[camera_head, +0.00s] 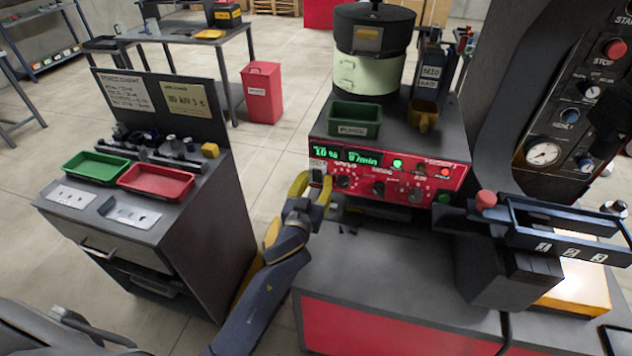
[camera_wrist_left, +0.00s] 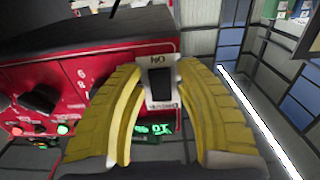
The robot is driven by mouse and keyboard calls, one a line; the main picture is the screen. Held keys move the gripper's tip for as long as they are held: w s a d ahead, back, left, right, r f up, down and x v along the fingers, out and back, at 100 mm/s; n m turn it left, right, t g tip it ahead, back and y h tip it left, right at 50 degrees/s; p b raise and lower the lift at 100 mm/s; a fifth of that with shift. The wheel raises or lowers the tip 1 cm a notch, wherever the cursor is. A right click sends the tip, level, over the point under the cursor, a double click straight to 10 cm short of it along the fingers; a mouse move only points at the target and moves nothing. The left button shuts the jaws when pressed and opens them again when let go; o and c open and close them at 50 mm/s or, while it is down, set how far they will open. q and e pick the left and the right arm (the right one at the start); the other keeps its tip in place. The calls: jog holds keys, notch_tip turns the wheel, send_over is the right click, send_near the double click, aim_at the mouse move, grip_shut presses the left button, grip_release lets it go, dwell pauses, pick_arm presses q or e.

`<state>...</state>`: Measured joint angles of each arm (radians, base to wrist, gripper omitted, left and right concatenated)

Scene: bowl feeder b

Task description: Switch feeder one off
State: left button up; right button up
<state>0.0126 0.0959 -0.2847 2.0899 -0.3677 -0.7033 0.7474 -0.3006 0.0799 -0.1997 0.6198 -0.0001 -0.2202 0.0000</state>
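The feeder's red control panel (camera_head: 385,178) is on the front of the feeder block, with lit green readouts (camera_head: 345,155). At its left end is a black rocker switch on a white plate (camera_head: 318,176). The switch (camera_wrist_left: 161,82) also shows in the left wrist view, with what looks like ON lettering at the top of its plate. My left gripper (camera_head: 315,184) is at the switch. In the wrist view its yellow fingers (camera_wrist_left: 158,78) are apart, one on each side of the switch, with nothing gripped. I cannot tell whether they touch the plate. My right gripper is out of view.
A black and pale green bowl (camera_head: 372,75) and a green bin (camera_head: 354,119) sit on the feeder top. Knobs and lit buttons lie right of the switch. A dark tray frame (camera_head: 560,235) juts out at the right. A cabinet with green and red trays (camera_head: 157,181) stands left.

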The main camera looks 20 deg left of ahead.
pick_arm(q)
grip_shut()
jog(key=shift+r, duration=0.1)
jog(key=shift+a+r+g, duration=0.1)
jog(key=shift+g, duration=1.2)
jog(key=shift+s, duration=0.1)
jog(key=shift+o, duration=1.8)
grip_release()
